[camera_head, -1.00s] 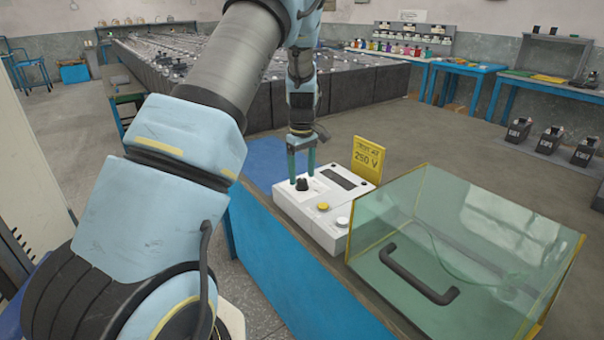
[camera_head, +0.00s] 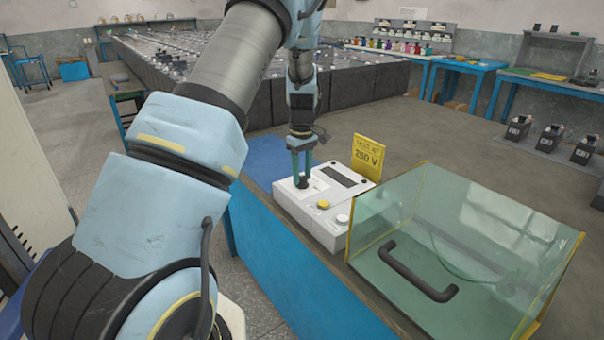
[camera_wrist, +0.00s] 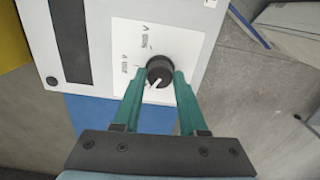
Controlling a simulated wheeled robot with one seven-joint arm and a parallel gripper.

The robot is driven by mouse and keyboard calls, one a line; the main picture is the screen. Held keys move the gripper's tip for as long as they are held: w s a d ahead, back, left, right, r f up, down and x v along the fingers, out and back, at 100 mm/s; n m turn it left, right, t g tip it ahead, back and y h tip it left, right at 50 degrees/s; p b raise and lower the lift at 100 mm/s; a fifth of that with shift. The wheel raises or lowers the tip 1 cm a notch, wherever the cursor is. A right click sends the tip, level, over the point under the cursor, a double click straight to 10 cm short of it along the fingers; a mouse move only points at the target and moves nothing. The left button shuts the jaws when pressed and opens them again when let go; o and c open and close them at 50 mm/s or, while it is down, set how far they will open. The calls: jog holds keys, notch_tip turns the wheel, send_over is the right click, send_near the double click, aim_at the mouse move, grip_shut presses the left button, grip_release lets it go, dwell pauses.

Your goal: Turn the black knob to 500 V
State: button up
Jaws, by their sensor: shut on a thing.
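The black knob (camera_wrist: 160,71) sits on the white instrument box (camera_head: 285,198), on a light panel with printed voltage labels too small to read surely. A pale pointer line on the knob points to the lower left in the wrist view. My gripper (camera_wrist: 157,80) has its two green fingers on either side of the knob, shut on it. In the head view my gripper (camera_head: 302,180) stands upright over the box and its fingers largely hide the knob. A yellow sign (camera_head: 368,158) behind the box reads 250 V.
A glass case (camera_head: 470,240) with a black handle (camera_head: 415,272) stands right beside the box. The box also bears a dark display (camera_head: 338,176), a yellow button (camera_head: 323,204) and a white button (camera_head: 342,219). Long battery rows (camera_head: 220,75) stand behind.

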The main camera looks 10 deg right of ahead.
grip_shut()
jog(key=m, duration=0.5)
jog(key=shift+m, duration=0.4)
jog(key=m, duration=1.2)
jog(key=shift+m, duration=0.4)
jog(key=m+p, duration=0.1)
jog(key=m, duration=0.4)
jog(key=shift+p, duration=0.4)
jog(key=shift+m, duration=0.3)
